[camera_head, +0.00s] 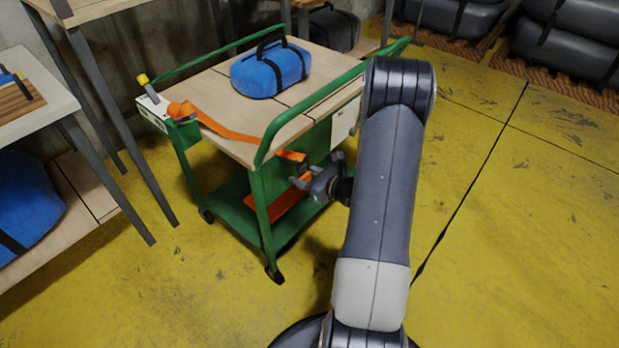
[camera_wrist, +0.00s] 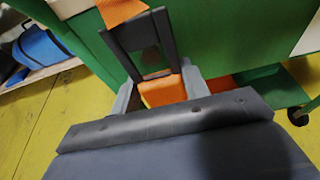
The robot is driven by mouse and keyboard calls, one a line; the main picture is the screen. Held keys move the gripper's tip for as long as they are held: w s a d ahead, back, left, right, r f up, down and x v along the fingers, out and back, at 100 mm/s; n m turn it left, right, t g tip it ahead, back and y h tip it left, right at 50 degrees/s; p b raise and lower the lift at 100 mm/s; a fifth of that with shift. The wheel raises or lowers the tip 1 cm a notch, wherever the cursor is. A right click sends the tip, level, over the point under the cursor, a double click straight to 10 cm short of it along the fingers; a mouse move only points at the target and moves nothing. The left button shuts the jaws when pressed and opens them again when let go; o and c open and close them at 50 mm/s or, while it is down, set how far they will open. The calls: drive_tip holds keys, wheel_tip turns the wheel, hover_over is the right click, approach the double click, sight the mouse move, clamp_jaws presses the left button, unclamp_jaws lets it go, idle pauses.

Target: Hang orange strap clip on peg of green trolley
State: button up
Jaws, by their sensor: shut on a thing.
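The green trolley (camera_head: 262,190) has a wooden top and stands left of my arm. An orange strap (camera_head: 232,133) runs from an orange roll at the trolley's left corner across the top and over the near edge. My gripper (camera_head: 304,181) is beside the trolley's side, below the top. In the wrist view my gripper (camera_wrist: 161,88) is shut on the orange strap clip (camera_wrist: 164,92), with a dark rectangular buckle frame (camera_wrist: 143,42) standing beyond it. The green side panel (camera_wrist: 200,38) is close behind the clip. I cannot make out the peg in either view.
A blue bag (camera_head: 270,68) with black straps lies on the trolley top. A green rail (camera_head: 320,100) runs along the trolley's near side. A table (camera_head: 38,88) stands at left. The yellow floor (camera_head: 500,240) at right is clear.

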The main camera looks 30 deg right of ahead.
sight(285, 169)
drive_tip(key=shift+w+a+p, duration=0.2)
drive_tip(key=shift+w+a, duration=0.1)
drive_tip(key=shift+w, duration=0.45)
drive_tip(key=shift+w+a+p, duration=0.15)
drive_tip(key=shift+w+a, duration=0.1)
drive_tip(key=shift+w, duration=0.5)
drive_tip(key=shift+w+a+f+b, duration=0.15)
drive_tip(key=shift+w+f+b, duration=0.3)
drive_tip(key=shift+b, duration=0.45)
drive_tip(key=o, duration=1.1)
drive_tip(key=shift+w, duration=0.1)
drive_tip(key=shift+a, duration=0.1)
drive_tip(key=p+v, duration=0.1)
drive_tip(key=v, duration=1)
drive_tip(key=shift+r, duration=0.1)
drive_tip(key=shift+d, duration=0.2)
